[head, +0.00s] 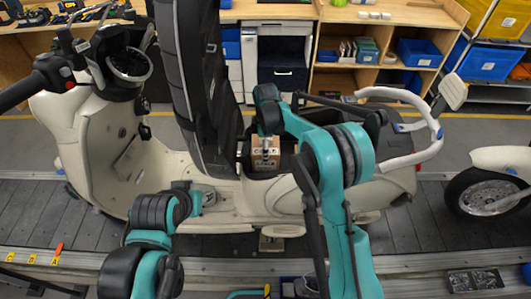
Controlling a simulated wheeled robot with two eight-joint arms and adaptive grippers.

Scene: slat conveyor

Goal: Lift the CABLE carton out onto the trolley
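A brown carton (259,163) stands in the open under-seat compartment of a cream scooter (240,200). Its lettering is too small to read, so I cannot confirm it is the CABLE carton. My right gripper (266,153) points down over the carton, its fingers at or in front of it; I cannot tell whether they grip it. My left gripper (207,197) is low by the scooter's footboard side, apart from the carton, and its fingers are too small to read. I cannot clearly make out the trolley.
The scooter's raised seat (205,90) stands upright just left of the carton. A grab rail (410,155) is at the right. The scooter stands on a slat conveyor (420,220). Another wheel (490,192) is at the far right. Shelves with blue bins (420,52) line the back.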

